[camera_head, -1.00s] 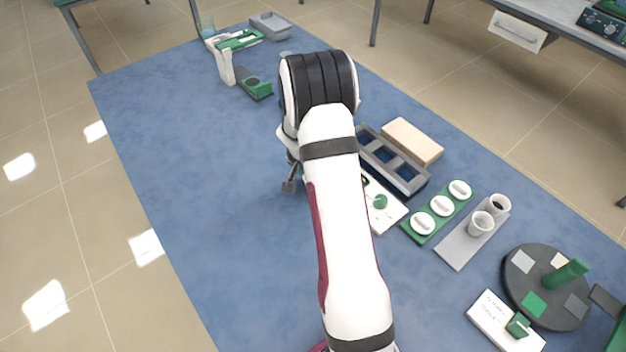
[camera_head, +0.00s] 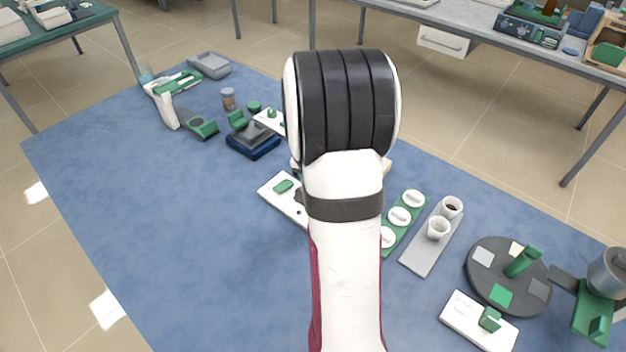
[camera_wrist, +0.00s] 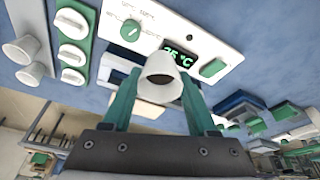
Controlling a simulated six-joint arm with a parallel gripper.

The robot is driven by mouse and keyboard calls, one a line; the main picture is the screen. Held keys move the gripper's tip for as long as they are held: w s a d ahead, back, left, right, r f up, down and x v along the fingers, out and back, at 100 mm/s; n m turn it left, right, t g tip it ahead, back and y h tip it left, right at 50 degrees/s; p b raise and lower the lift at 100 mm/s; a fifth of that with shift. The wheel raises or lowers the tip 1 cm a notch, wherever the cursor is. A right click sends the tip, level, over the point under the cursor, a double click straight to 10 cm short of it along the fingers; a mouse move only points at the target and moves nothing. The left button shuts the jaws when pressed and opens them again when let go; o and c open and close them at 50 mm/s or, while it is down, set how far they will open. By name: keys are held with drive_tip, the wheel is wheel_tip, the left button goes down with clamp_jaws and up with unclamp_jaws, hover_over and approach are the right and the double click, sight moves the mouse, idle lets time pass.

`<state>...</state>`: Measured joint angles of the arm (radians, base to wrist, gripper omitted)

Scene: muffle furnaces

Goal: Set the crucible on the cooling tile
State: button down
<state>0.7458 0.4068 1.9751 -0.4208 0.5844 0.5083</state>
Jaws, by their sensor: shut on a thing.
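A white crucible (camera_wrist: 160,80) sits between the green fingers of my gripper (camera_wrist: 160,98) in the wrist view, and the gripper is shut on it. In the head view my arm hides the gripper and crucible. A pale beige slab, possibly the cooling tile, shows behind the crucible in the wrist view (camera_wrist: 148,110); only its edge (camera_head: 387,166) shows beside my arm in the head view. A grey plate (camera_head: 420,262) bears two other white crucibles (camera_head: 438,228). I cannot tell the crucible's height above the table.
A green strip (camera_head: 392,248) with white lids lies left of the grey plate. A white control panel (camera_wrist: 185,32) has a lit display. A dark round turntable (camera_head: 480,280) is at right, a dark blue-based device (camera_head: 252,143) at back left. The blue front-left mat (camera_head: 180,250) is clear.

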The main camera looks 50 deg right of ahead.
drive_tip(key=s+d+r, duration=0.2)
drive_tip(key=s+d, duration=0.2)
drive_tip(key=d, duration=0.8)
drive_tip(key=s+d+r, duration=0.2)
drive_tip(key=s+d, duration=0.1)
drive_tip(key=d, duration=1)
drive_tip(key=w+f, duration=0.2)
drive_tip(key=w, duration=0.1)
drive_tip(key=w+f, duration=0.2)
drive_tip(key=w, duration=0.2)
drive_tip(key=w+f, duration=0.3)
drive_tip(key=w, duration=0.1)
drive_tip(key=shift+a, duration=0.1)
drive_tip(key=shift+f, duration=2)
drive_tip(key=shift+f, duration=0.1)
drive_tip(key=shift+c, duration=0.9)
unclamp_jaws()
